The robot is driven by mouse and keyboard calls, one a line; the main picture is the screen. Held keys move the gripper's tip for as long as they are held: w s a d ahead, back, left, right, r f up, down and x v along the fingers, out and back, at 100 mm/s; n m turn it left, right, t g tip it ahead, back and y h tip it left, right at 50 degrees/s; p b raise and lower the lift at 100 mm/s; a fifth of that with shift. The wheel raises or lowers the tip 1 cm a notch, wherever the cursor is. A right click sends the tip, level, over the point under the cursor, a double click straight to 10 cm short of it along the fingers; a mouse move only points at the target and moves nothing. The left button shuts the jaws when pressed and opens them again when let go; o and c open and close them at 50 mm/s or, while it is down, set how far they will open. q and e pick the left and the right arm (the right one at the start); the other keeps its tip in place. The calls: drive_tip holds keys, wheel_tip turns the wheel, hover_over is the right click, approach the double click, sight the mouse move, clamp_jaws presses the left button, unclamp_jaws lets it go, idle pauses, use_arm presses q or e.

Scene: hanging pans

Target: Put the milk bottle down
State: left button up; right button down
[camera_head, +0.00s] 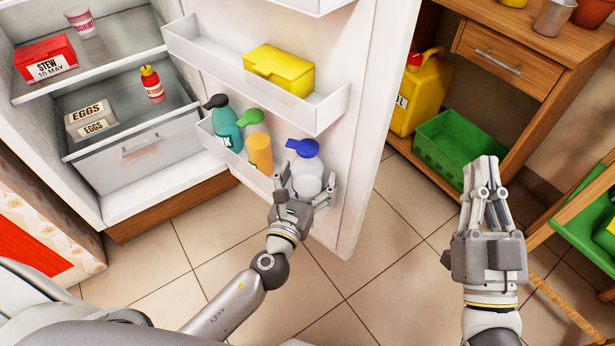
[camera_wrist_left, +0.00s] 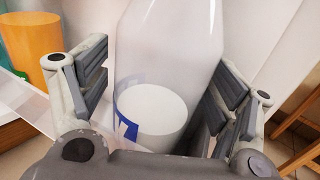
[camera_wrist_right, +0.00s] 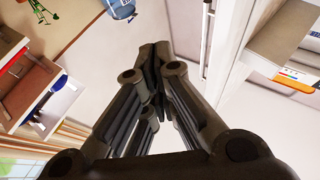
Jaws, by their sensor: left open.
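The milk bottle (camera_head: 307,172), white with a blue cap, stands at the right end of the lower fridge door shelf (camera_head: 222,152). In the left wrist view the bottle (camera_wrist_left: 170,50) fills the space between the fingers, with part of a blue label showing. My left gripper (camera_head: 306,186) is open, with one finger on each side of the bottle. A gap shows beside the left finger; contact on the right side is unclear. The bottle's base is partly hidden by the gripper and shelf wall. My right gripper (camera_head: 484,166) is shut and empty, away to the right of the door.
A teal bottle (camera_head: 226,127) and an orange-bodied bottle with a green cap (camera_head: 259,150) stand left of the milk bottle. A yellow box (camera_head: 279,70) sits on the shelf above. The open door's edge (camera_head: 372,130) is just right. A green crate (camera_head: 452,143) is beyond.

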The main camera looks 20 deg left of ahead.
use_arm(q)
drive_tip(key=shift+r+p, duration=0.55)
drive_tip(key=shift+r, duration=0.15)
drive_tip(key=shift+s+f, duration=0.25)
drive_tip(key=shift+s, duration=0.5)
use_arm(e)
wheel_tip(320, 180, down, 4)
drive_tip(key=w+g+h, duration=0.1)
drive_tip(key=g, duration=0.1)
use_arm(q)
drive_tip(key=s+b, duration=0.1)
drive_tip(key=s, duration=0.9)
drive_tip(key=shift+s+r, duration=0.2)
drive_tip(key=shift+s, duration=0.1)
use_arm(e)
drive_tip(key=r+t, duration=0.1)
drive_tip(key=r, duration=0.1)
drive_tip(key=s+r+t+y, duration=0.1)
drive_tip(key=r, duration=0.1)
drive_tip(key=shift+r, duration=0.15)
